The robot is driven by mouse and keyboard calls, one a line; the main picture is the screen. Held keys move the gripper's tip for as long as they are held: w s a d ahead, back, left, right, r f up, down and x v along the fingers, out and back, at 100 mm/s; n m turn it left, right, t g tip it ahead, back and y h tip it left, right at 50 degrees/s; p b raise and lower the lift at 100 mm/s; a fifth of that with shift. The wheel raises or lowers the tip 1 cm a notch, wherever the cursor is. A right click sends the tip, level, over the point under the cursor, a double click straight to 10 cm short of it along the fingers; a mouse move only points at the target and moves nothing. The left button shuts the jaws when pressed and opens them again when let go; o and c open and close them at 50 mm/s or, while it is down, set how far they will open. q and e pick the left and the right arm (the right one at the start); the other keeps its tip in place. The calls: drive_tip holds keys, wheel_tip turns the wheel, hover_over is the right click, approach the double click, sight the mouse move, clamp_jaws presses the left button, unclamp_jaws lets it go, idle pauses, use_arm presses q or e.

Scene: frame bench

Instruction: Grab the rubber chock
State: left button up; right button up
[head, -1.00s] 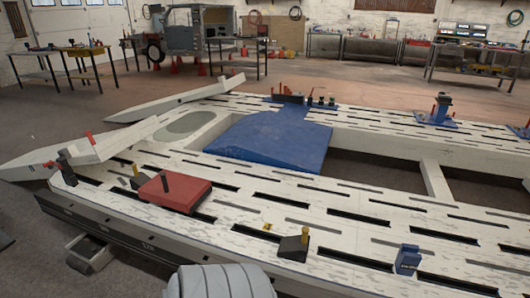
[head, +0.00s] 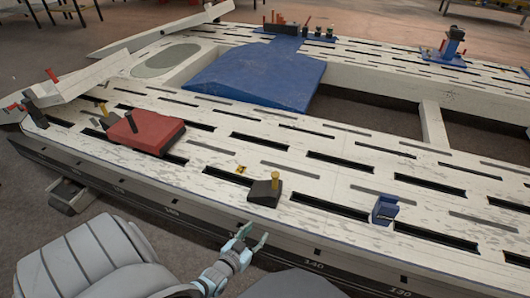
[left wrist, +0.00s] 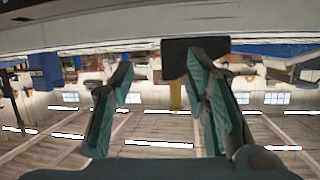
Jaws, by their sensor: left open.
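The rubber chock, a black wedge (head: 265,193) with a yellow post, sits on the near edge of the white slotted bench (head: 330,165) in the head view. My left gripper (head: 252,238) is open and empty in front of the bench edge, just below the chock and apart from it. In the left wrist view, which looks upside down, the dark chock (left wrist: 178,46) and its yellow post show beyond the open fingers (left wrist: 160,72). The right finger covers part of the chock. My right gripper is not in view.
A red block (head: 145,132) lies left of the chock, and a blue clamp-like piece (head: 384,209) stands to its right. A small yellow marker (head: 241,169) is just behind it. A blue ramp-shaped plate (head: 255,75) lies farther back. The bench around the chock is mostly clear.

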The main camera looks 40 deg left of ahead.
sight(274, 180)
use_arm(q)
drive_tip(key=w+a+r+n+t+y+b, duration=0.1)
drive_tip(key=w+a+r+t, duration=0.3)
drive_tip(key=r, duration=0.4)
drive_tip(key=b+x, duration=0.1)
drive_tip(key=x, duration=0.2)
drive_tip(key=b+x, duration=0.1)
drive_tip(key=x, duration=0.3)
drive_tip(key=d+b+x, duration=0.1)
drive_tip(key=b+x, duration=0.1)
drive_tip(key=x, duration=0.1)
drive_tip(key=shift+w+f, duration=0.1)
drive_tip(key=shift+w, duration=0.15)
drive_tip(key=b+x, duration=0.2)
drive_tip(key=x, duration=0.1)
drive_tip(key=shift+w+a, duration=0.1)
drive_tip(key=shift+a, duration=0.05)
drive_tip(key=shift+w+a, duration=0.1)
drive_tip(key=shift+w, duration=0.2)
clamp_jaws()
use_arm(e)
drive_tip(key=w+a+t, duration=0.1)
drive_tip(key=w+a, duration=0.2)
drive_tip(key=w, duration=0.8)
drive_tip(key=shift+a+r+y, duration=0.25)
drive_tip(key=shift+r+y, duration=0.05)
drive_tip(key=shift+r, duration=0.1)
